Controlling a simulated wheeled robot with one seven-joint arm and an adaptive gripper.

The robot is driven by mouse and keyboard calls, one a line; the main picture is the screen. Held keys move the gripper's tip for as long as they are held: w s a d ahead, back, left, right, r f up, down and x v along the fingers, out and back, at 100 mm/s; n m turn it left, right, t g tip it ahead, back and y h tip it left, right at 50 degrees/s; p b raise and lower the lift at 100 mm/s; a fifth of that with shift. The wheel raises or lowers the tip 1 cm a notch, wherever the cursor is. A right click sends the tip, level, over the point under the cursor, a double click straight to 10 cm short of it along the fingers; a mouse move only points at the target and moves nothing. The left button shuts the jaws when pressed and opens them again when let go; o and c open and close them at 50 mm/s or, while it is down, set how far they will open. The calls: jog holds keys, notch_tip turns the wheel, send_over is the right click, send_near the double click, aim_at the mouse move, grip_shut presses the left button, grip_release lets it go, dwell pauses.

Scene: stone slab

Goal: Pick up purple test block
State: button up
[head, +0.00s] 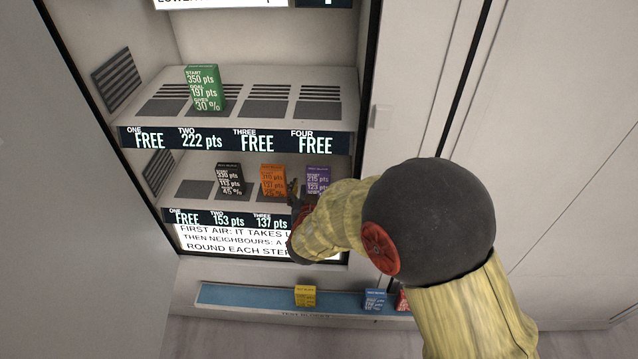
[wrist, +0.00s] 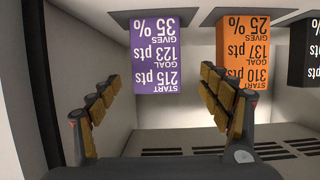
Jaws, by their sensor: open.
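The purple test block (head: 318,178) stands on the lower shelf of the cabinet, at the right end of its row. In the wrist view, which looks upside down, the purple block (wrist: 155,55) shows between and beyond my fingers, with its printed face toward me. My gripper (wrist: 165,100) is open and empty, its fingers spread on either side of the purple block's face and apart from it. In the head view my gripper (head: 298,197) is at the lower shelf's front, just left of the purple block, partly hidden by my arm.
An orange block (head: 272,180) stands just left of the purple one, and a black block (head: 230,180) further left. A green block (head: 203,87) stands on the upper shelf (head: 300,78). The cabinet's right side wall is close. A blue tray (head: 245,295) below holds yellow, blue and red blocks.

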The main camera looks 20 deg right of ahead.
aim_at(318, 182)
jog(key=b+x, duration=0.1)
jog(key=x, duration=0.1)
jog(key=b+x, duration=0.1)
jog(key=x, duration=0.1)
jog(key=b+x, duration=0.1)
jog(key=x, duration=0.1)
jog(key=shift+d+f, duration=0.3)
jog(key=shift+f, duration=0.15)
jog(key=shift+w+d, duration=0.1)
jog(key=shift+w, duration=0.2)
jog(key=shift+c, duration=0.5)
jog(key=c, duration=1.5)
jog(key=shift+r, duration=0.2)
jog(key=shift+c, duration=0.5)
